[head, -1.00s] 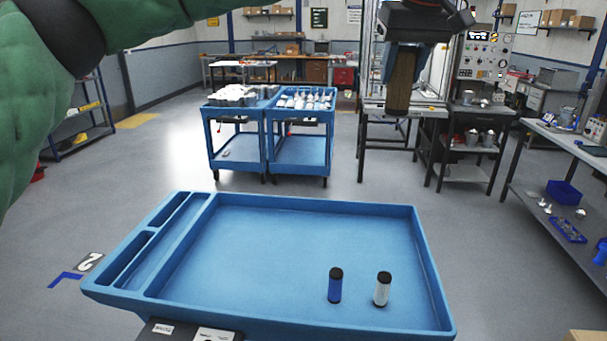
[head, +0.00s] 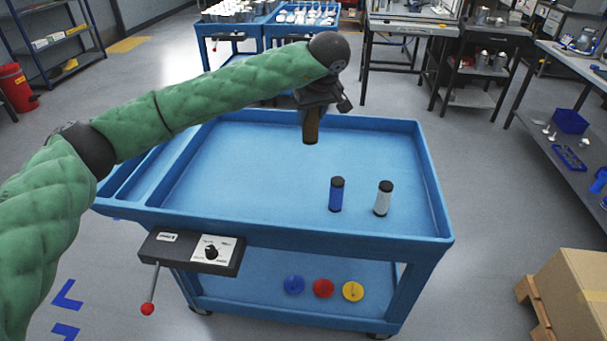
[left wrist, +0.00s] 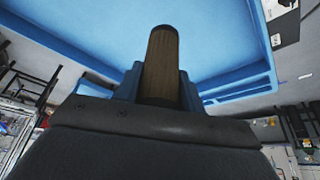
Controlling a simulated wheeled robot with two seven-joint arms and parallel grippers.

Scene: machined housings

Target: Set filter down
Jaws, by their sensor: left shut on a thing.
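My left gripper (head: 314,104) reaches in from the left over the blue cart's top tray (head: 240,165) and points down. It is shut on a brown cylindrical filter (head: 311,128) with a dark lower end. The filter hangs upright and appears to be above the tray floor. The left wrist view also shows the filter (left wrist: 162,65) between the fingers, with the blue tray behind it. A blue cylinder (head: 336,195) and a white cylinder (head: 383,199), both with black caps, stand upright in the tray, right of and nearer than the filter. My right gripper is not in view.
The tray has a raised rim (head: 300,236) and narrow compartments at its left. Its middle and left floor are clear. A control box (head: 192,252) is on the cart's front. Blue, red and yellow discs (head: 323,288) lie on the lower shelf. A cardboard box (head: 570,290) stands at right.

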